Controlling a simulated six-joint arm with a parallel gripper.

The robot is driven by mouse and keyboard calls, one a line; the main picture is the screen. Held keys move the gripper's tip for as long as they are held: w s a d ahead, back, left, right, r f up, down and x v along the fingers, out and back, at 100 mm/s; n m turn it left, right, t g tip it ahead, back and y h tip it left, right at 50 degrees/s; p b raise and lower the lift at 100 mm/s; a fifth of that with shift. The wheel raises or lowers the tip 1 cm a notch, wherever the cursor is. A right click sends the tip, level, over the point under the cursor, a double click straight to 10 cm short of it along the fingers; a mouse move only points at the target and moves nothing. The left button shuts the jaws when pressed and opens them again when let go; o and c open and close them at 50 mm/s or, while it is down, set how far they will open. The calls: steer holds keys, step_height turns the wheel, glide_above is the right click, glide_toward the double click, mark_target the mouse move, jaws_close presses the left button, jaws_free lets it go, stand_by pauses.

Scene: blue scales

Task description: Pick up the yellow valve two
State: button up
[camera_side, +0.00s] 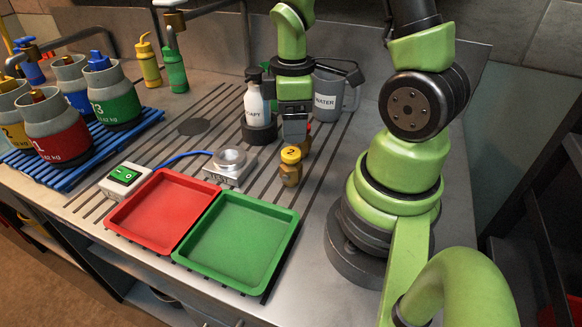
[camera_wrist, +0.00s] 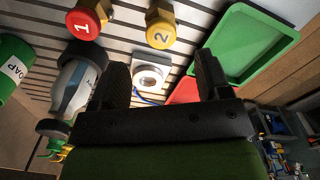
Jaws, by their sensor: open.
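The yellow valve two (camera_side: 290,168) stands upright on the slatted counter, a brass body with a yellow cap marked 2. It also shows at the top of the wrist view (camera_wrist: 161,27). My gripper (camera_side: 296,138) is just behind and above it in the side view. In the wrist view my gripper (camera_wrist: 165,80) has its two dark fingers spread apart with nothing held between them. The valve lies beyond the fingertips, apart from them. A red valve marked 1 (camera_wrist: 84,22) stands beside it in the wrist view; my gripper mostly hides it in the side view.
A small scale (camera_side: 229,165) stands left of the valve. A red tray (camera_side: 122,222) and a green tray (camera_side: 190,262) lie in front. A soap bottle (camera_side: 253,104) and a water jug (camera_side: 327,102) stand behind. Several gas bottles fill a blue pallet (camera_side: 150,122).

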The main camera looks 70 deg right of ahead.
mark_target(290, 152)
steer(key=shift+w+a+f, duration=0.1)
steer(key=shift+f, duration=2.2)
steer(key=shift+w+a+f, duration=0.1)
steer(key=shift+f, duration=2.2)
steer(key=c, duration=1.2)
steer(key=shift+o, duration=0.2)
